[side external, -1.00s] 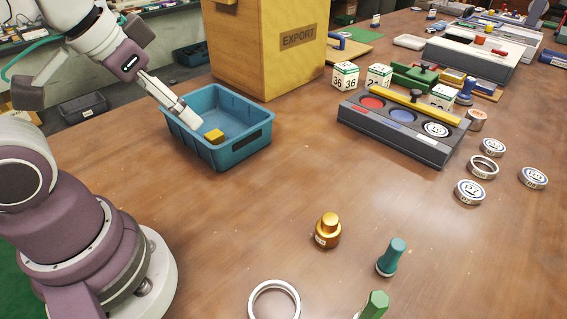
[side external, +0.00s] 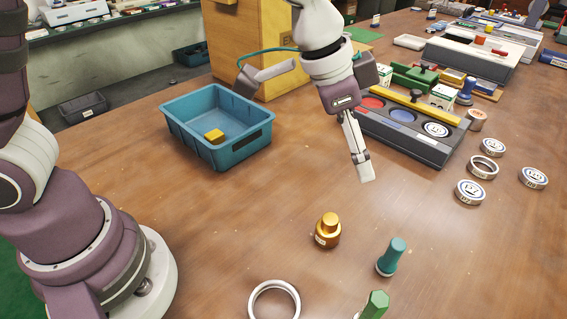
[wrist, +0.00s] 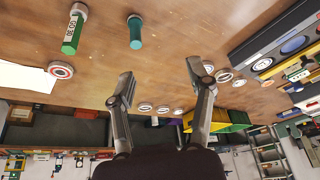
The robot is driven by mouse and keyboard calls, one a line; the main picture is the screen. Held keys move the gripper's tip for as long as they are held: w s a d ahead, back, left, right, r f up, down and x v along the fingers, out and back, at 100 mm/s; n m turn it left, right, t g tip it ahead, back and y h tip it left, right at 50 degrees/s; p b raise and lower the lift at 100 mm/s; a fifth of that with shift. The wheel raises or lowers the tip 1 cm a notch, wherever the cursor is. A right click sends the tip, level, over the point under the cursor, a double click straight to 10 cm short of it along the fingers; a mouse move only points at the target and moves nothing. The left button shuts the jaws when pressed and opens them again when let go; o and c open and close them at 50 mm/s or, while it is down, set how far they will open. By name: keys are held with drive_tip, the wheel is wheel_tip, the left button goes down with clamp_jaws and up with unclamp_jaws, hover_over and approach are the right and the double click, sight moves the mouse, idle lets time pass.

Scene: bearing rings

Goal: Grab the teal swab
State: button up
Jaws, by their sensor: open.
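The teal swab (side external: 393,255) stands on the wooden table in the side view, a short cylindrical handle on a wider pale-rimmed base. It also shows near the top of the wrist view (wrist: 135,32), left of centre. My gripper (side external: 362,172) is above the table, behind the swab and apart from it. In the wrist view my gripper (wrist: 161,77) has its two fingers spread with nothing between them.
A metal ring (side external: 274,300) lies at the front. A blue bin (side external: 183,134) holds a yellow block (side external: 214,136). A three-well tray (side external: 420,146) sits behind.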

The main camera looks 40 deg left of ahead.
drive_tip(key=m, duration=0.2)
approach(398, 244)
drive_tip(key=w, duration=0.1)
drive_tip(key=shift+g+h, duration=0.3)
drive_tip(key=x, duration=1)
drive_tip(key=shift+s+a+f, duration=0.1)
drive_tip(key=shift+s+a, duration=0.05)
drive_tip(key=shift+s, duration=0.05)
drive_tip(key=shift+c, duration=0.3)
clamp_jaws()
